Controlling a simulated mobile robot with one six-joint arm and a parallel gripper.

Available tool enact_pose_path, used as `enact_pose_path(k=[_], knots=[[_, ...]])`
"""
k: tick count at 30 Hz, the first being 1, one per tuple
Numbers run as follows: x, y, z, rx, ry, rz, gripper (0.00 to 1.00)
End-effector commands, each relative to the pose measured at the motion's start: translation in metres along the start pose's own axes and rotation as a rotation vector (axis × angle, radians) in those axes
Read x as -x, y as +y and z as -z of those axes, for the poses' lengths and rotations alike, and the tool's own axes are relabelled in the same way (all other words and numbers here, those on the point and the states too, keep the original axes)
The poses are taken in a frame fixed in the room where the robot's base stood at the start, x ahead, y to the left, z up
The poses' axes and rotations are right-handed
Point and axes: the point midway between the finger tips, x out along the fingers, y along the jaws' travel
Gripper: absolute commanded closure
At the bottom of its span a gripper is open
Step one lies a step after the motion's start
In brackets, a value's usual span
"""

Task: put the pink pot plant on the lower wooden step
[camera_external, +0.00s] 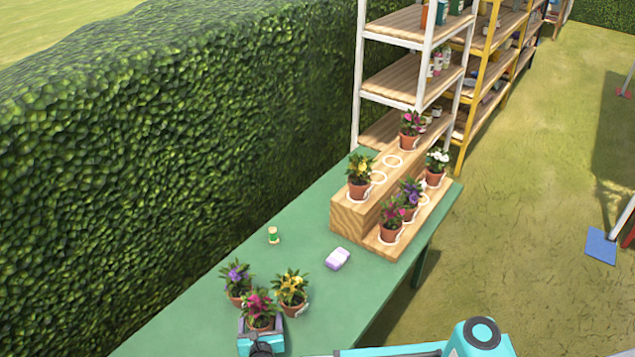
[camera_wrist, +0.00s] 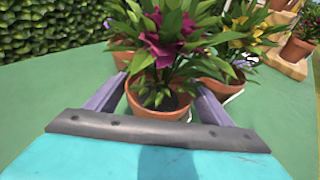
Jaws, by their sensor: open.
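The pink pot plant (camera_external: 258,308) is a terracotta pot with dark pink flowers, upright on the green table at the near end. In the wrist view the pink pot plant (camera_wrist: 163,50) is right in front of me. My gripper (camera_external: 262,330) is open, with one finger on each side of the pot in the wrist view (camera_wrist: 160,96); I cannot tell whether they touch it. The lower wooden step (camera_external: 372,241) is at the far end of the table, holding white-, purple- and pink-flowered pots and ring marks.
A purple pot plant (camera_external: 237,282) and a yellow one (camera_external: 291,289) stand close beside the pink one. A green-and-tan object (camera_external: 273,236) and a lilac block (camera_external: 337,259) lie on the table (camera_external: 190,325). The upper step (camera_external: 345,215) holds two pots. A hedge (camera_external: 180,130) borders the left.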

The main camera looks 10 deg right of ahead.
Motion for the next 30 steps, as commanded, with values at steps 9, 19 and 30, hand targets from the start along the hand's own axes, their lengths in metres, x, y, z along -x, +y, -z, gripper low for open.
enact_pose_path(k=[9,19,30], knots=[[0.049,0.0,0.0,0.0,0.0,-0.002,0.25],[0.086,0.0,0.0,0.0,0.0,0.0,0.25],[0.092,0.0,0.0,0.0,0.0,0.0,0.25]])
